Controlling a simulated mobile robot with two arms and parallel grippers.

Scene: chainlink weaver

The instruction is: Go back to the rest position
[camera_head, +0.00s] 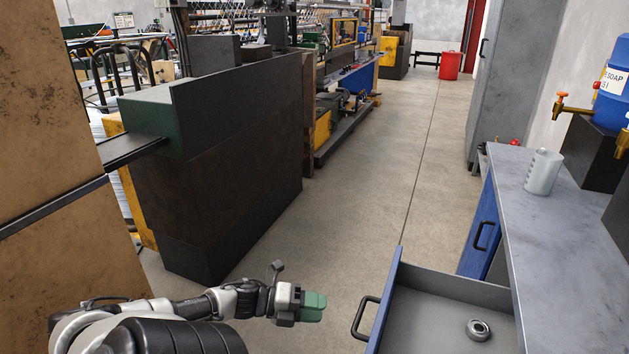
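My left gripper (313,307) is low in the middle of the head view, at the end of my arm reaching in from the lower left. Its two green fingertips lie side by side with no visible gap, and nothing shows between them. It is over the floor, left of an open drawer (440,294) and apart from its handle (364,317). A small metal ring-shaped part (478,329) lies on the drawer's bottom. My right gripper is not in view.
A grey-topped workbench (560,240) with blue fronts stands on the right, bearing a grey jug (543,172) and a blue container (612,85). A dark machine (220,165) stands on the left. The aisle floor (400,150) between is clear, with a red bin (450,65) far back.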

